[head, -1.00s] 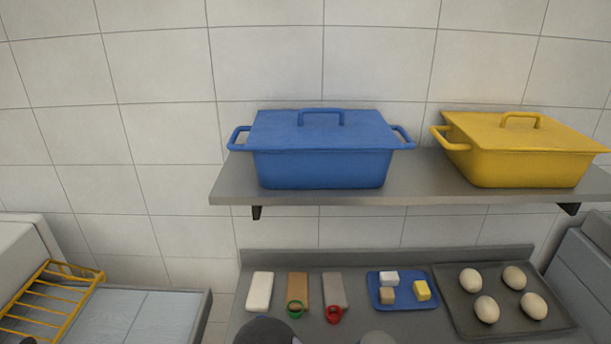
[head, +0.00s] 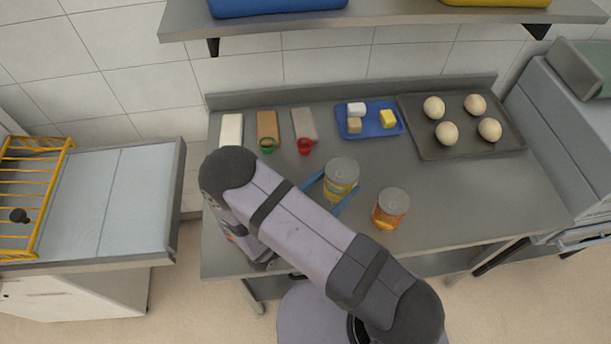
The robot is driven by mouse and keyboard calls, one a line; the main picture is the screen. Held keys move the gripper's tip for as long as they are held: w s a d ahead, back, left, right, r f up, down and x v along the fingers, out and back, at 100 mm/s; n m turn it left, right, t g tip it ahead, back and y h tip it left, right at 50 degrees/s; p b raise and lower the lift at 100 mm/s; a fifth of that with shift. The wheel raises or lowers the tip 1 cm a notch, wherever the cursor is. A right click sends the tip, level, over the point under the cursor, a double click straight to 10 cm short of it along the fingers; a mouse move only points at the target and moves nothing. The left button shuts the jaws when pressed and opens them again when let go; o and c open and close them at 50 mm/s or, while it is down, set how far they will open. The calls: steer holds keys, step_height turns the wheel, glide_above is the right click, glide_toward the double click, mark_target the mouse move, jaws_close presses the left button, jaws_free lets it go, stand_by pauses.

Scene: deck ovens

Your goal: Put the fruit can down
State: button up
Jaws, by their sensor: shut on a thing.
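The fruit can (head: 341,172), with a grey lid and a yellow label, is in the head view above the middle of the steel table (head: 460,195). My gripper (head: 340,190) has its blue fingers shut on it, one on each side. The can looks upright. My arm covers part of the view in front of it, and I cannot tell whether its base touches the table. A second can (head: 390,209), with an orange label, stands on the table to the right and nearer, apart from the held one.
Behind are white, brown and grey blocks, a green ring (head: 267,146), a red ring (head: 305,147), a blue tray (head: 370,131) with small cubes, and a dark tray (head: 460,147) with several eggs or dough balls. A shelf (head: 380,20) overhangs the back. The table's right side is clear.

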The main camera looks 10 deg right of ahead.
steer(key=s+a+f+n+t+y+b, duration=0.2)
steer(key=s+a+f+n+t+y, duration=0.1)
steer(key=s+a, duration=0.75)
steer(key=s+a+f+n+t+y+b, duration=0.1)
steer(key=s+a, duration=0.4)
steer(key=s, duration=0.6)
steer(key=shift+s+f+n+t+y+b, duration=0.5)
steer(key=shift+y+b, duration=0.3)
steer(key=shift+y, duration=0.3)
steer(key=shift+w+f, duration=0.1)
steer(key=shift+w, duration=0.2)
steer(key=x, duration=1.6)
steer(key=shift+p, duration=0.35)
steer(key=shift+f, duration=0.1)
